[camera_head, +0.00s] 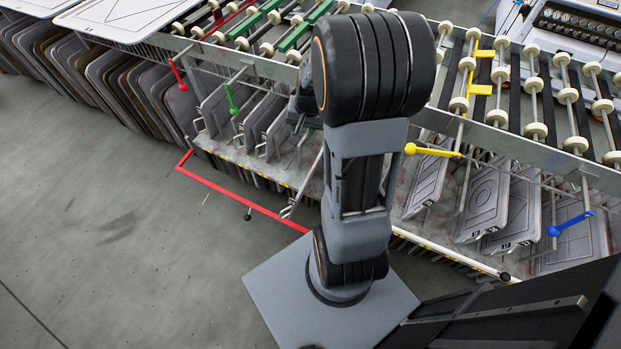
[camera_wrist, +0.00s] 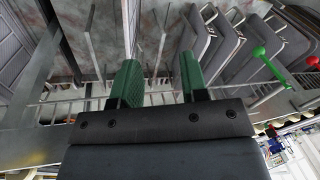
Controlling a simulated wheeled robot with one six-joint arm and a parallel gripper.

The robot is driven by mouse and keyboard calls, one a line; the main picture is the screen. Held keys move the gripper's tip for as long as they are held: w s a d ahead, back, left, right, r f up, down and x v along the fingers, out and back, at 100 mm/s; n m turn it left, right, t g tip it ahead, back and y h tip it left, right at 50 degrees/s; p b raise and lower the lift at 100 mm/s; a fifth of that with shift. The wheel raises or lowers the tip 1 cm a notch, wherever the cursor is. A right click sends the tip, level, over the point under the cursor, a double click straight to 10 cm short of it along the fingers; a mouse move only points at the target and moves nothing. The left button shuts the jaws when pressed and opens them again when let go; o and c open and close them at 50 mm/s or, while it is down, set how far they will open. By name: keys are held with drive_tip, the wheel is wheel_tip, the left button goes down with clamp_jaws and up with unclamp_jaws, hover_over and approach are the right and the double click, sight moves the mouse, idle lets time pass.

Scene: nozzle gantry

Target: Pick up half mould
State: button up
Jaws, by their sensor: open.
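Grey half moulds hang upright in the rack under the roller gantry. Some half moulds (camera_head: 278,127) hang left of my arm, and larger ones with line patterns, such as one half mould (camera_head: 484,200), hang to its right. In the wrist view, several half moulds (camera_wrist: 243,62) with metal handles stand to the right of my gripper (camera_wrist: 159,80). Its two green fingers are wide apart, with nothing seen held between them. Thin metal bars of the rack show between and beyond the fingers. In the head view my arm hides the fingers and the middle of the rack.
A green-knobbed lever (camera_head: 232,98), a red one (camera_head: 178,75), a yellow one (camera_head: 425,149) and a blue one (camera_head: 570,224) stick out from the rack. A red bar (camera_head: 240,196) projects low at the front. Floor (camera_head: 110,210) at left is clear.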

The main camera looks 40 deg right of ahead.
sight(316, 162)
drive_tip(key=d+f+m+b, duration=0.1)
drive_tip(key=d+f, duration=0.1)
drive_tip(key=f, duration=0.4)
drive_tip(key=d+f+m+b, duration=0.1)
drive_tip(key=d+f, duration=0.1)
drive_tip(key=f, duration=0.4)
drive_tip(key=w+d+f+m+b, duration=0.1)
drive_tip(key=d+f, duration=0.2)
drive_tip(key=f, duration=0.2)
drive_tip(key=shift+d+f+m, duration=0.1)
drive_tip(key=shift+f+m, duration=0.3)
drive_tip(key=shift+b+x, duration=0.55)
drive_tip(key=shift+x, duration=2.8)
drive_tip(key=shift+s, duration=0.2)
clamp_jaws()
drive_tip(key=shift+r, duration=0.1)
